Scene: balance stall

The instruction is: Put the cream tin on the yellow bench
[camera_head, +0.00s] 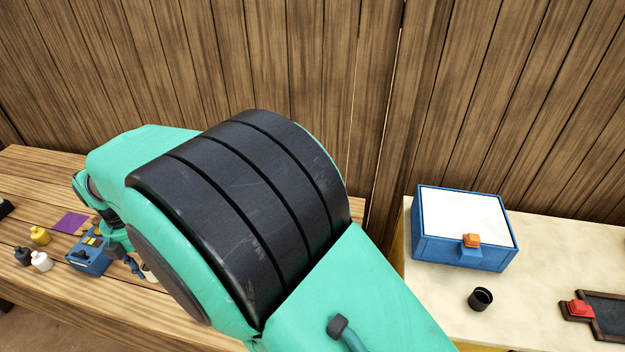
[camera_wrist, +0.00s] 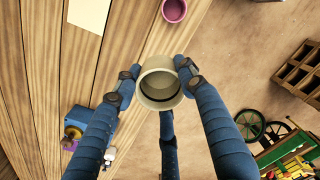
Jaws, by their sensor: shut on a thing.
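The cream tin (camera_wrist: 160,84) is between the blue fingers of my gripper (camera_wrist: 156,80) in the wrist view, with its open mouth facing the camera. My gripper is shut on it, over the edge of the wooden plank bench (camera_wrist: 60,75). In the head view my gripper (camera_head: 132,262) is at the left, mostly behind my large teal arm, and the tin is largely hidden there. A bench with a pale cream-yellow top (camera_head: 540,240) and a yellow side stands at the right, which seems to be the yellow bench.
The pale bench carries a blue white-topped box (camera_head: 465,262), a black cup (camera_head: 480,299) and a dark tray (camera_head: 608,316) with a red clip. Its front left is clear. The plank bench holds a blue device (camera_head: 92,262) and small bottles (camera_head: 41,261). A pink cup (camera_wrist: 174,9) is near its edge.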

